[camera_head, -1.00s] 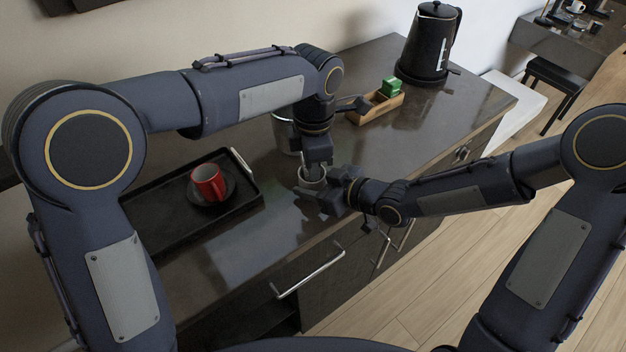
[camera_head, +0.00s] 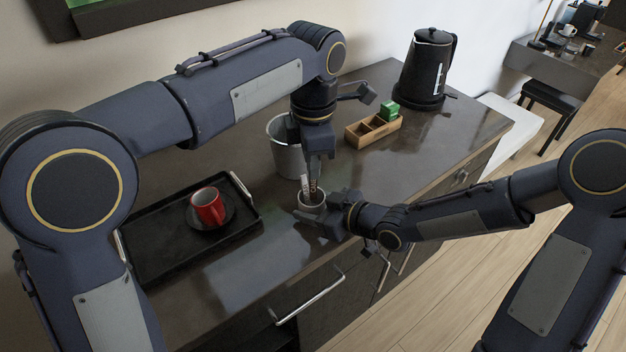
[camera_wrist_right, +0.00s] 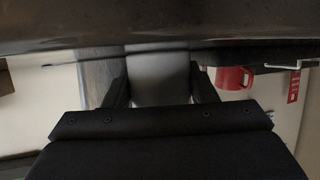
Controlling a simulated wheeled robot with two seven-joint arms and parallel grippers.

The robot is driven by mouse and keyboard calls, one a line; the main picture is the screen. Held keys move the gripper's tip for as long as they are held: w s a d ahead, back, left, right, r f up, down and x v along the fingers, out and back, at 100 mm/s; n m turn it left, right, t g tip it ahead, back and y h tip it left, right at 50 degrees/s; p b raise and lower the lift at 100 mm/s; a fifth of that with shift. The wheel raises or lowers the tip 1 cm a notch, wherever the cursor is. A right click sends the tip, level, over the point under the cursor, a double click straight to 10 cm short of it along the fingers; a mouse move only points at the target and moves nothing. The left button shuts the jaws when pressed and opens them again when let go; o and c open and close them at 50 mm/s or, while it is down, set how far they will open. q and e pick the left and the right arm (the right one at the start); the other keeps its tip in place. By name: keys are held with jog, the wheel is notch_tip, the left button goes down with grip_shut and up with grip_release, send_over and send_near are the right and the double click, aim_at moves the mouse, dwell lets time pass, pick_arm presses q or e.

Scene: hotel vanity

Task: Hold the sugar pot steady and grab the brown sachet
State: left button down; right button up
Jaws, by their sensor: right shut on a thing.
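The sugar pot (camera_head: 312,206) is a small light-grey cup near the counter's front edge. My right gripper (camera_head: 324,212) is shut on it from the right; the right wrist view shows the pot's pale wall (camera_wrist_right: 158,75) between the fingers. A white sachet (camera_head: 304,184) and a brown sachet (camera_head: 313,187) stick up from the pot's mouth. My left gripper (camera_head: 318,184) points down just above the pot, its tips beside the brown sachet. I cannot tell whether they touch or grip it, as the fingers are small and overlapping here.
A metal bin (camera_head: 285,152) stands behind the left gripper. A black tray (camera_head: 150,240) with a red mug (camera_head: 207,206) on a dark saucer lies to the left. A wooden box (camera_head: 362,134) with green packets (camera_head: 390,111) and a black kettle (camera_head: 425,70) are behind.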

pick_arm(q)
jog(key=shift+r, duration=1.3)
pick_arm(e)
jog(key=o, duration=1.1)
jog(key=v, duration=1.1)
jog(key=shift+d+r, duration=0.1)
jog(key=shift+r, duration=0.05)
jog(key=shift+s+d+r, duration=0.1)
jog(key=shift+s+d, duration=0.15)
jog(key=shift+s, duration=0.05)
